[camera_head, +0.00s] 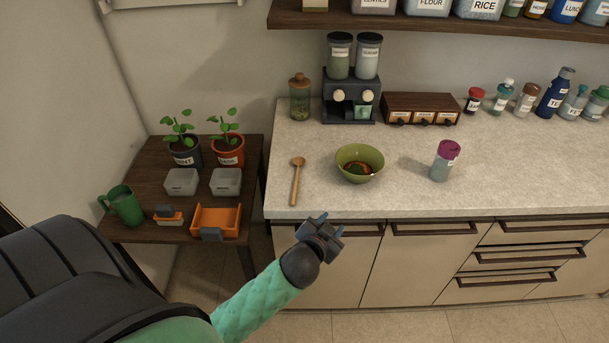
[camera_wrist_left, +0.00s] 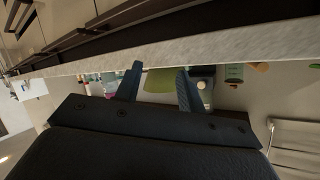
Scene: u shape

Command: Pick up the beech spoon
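The beech spoon (camera_head: 296,181) lies on the pale counter (camera_head: 400,188), left of the green bowl (camera_head: 360,164), with its round head toward the wall and its handle toward the front edge. My left gripper (camera_head: 329,224) is in front of the counter's front edge, apart from the spoon. In the left wrist view its two blue fingers (camera_wrist_left: 158,85) stand apart with nothing between them, and the counter edge (camera_wrist_left: 200,50) crosses above them. I cannot make out the spoon in that view. My right gripper is not in view.
A shaker with a purple lid (camera_head: 445,160) stands right of the bowl. A dispenser (camera_head: 350,95) and jars line the wall. A dark side table (camera_head: 150,160) holds plants, grey boxes, an orange tray (camera_head: 216,219) and a green mug (camera_head: 122,205). Counter around the spoon is clear.

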